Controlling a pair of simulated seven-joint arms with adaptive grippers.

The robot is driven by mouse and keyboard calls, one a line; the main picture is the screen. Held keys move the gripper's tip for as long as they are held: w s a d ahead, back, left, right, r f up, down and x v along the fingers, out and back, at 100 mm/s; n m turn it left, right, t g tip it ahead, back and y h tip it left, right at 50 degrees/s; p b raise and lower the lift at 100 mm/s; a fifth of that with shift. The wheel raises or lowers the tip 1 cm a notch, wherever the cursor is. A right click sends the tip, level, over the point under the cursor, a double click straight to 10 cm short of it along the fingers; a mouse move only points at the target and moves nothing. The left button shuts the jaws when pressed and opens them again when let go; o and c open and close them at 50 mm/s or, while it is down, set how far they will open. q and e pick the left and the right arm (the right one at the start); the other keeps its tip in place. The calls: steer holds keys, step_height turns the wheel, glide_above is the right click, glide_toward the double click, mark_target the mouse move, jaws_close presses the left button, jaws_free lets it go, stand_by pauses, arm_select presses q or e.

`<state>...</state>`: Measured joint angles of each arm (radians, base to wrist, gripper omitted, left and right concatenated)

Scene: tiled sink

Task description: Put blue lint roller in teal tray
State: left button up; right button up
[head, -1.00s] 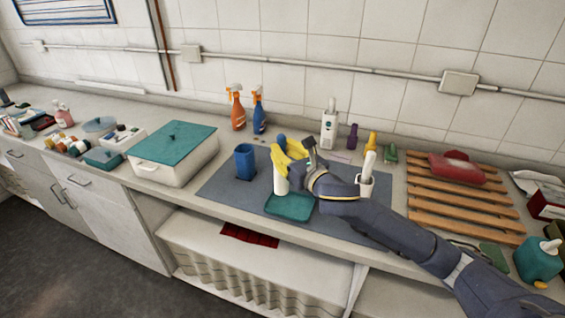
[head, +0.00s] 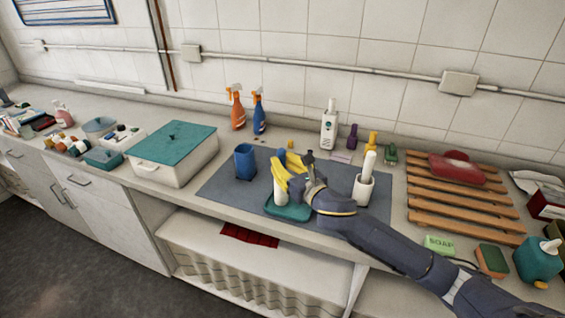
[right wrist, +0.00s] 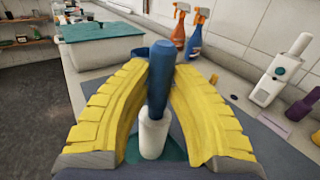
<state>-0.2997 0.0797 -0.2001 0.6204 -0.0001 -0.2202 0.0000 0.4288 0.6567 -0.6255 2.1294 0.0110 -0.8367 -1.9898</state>
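The blue lint roller (head: 280,195) has a blue handle and a white roller end pointing down. It is nearly upright, its lower end within the outline of the teal tray (head: 297,213). I cannot tell whether it touches the tray's floor. My right gripper (head: 284,166), with yellow fingers, is shut on the blue handle. In the right wrist view both fingertips (right wrist: 162,66) press on the handle of the roller (right wrist: 161,85), and part of the teal tray (right wrist: 174,149) shows below. My left gripper is not in view.
The tray lies on a grey mat (head: 228,189). A blue cup (head: 245,163) stands left of the roller, and a white holder with a brush (head: 363,187) stands right. A teal-lidded box (head: 172,155) is farther left. Spray bottles (head: 259,113) stand behind. A wooden rack (head: 455,195) is at right.

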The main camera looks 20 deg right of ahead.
steer(key=o, duration=0.4)
steer(key=shift+c, duration=0.2)
steer(key=shift+r, duration=0.1)
steer(key=shift+s, duration=0.1)
steer(key=v, duration=1.2)
